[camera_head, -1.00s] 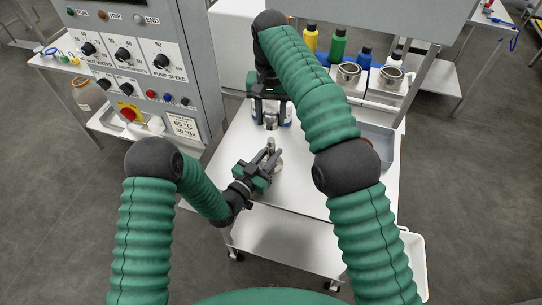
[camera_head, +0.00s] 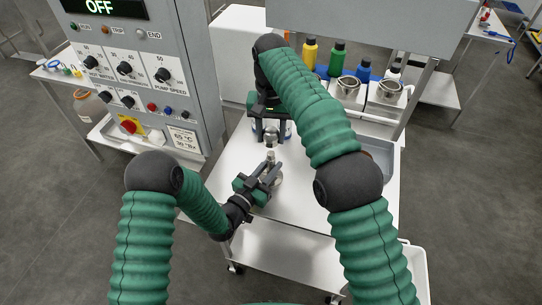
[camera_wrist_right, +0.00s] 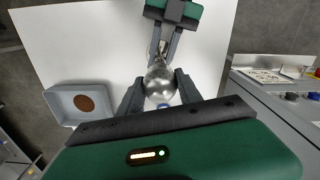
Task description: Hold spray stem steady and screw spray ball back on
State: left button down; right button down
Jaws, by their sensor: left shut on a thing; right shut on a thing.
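My left gripper (camera_head: 268,174) is shut on the spray stem (camera_head: 270,157), a short metal piece standing up from its jaws over the white table. The stem (camera_wrist_right: 159,50) and left gripper (camera_wrist_right: 168,34) also show at the top of the right wrist view. My right gripper (camera_head: 271,139) is farther back, shut on the shiny round spray ball (camera_wrist_right: 160,84). The ball sits between its two dark fingers, in line with the stem. In the head view a small gap shows between ball and stem tip. Whether they touch cannot be told from the wrist view.
The white table (camera_head: 285,220) is clear around the grippers. A grey tray (camera_wrist_right: 62,93) holding a brown disc stands at its side. Bottles (camera_head: 337,60) and metal cups (camera_head: 348,88) stand at the back right. A control cabinet (camera_head: 178,70) rises at the left.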

aim_at(271, 153)
jog(key=shift+f, duration=1.7)
jog(key=shift+f, duration=0.9)
jog(key=shift+f, duration=0.55)
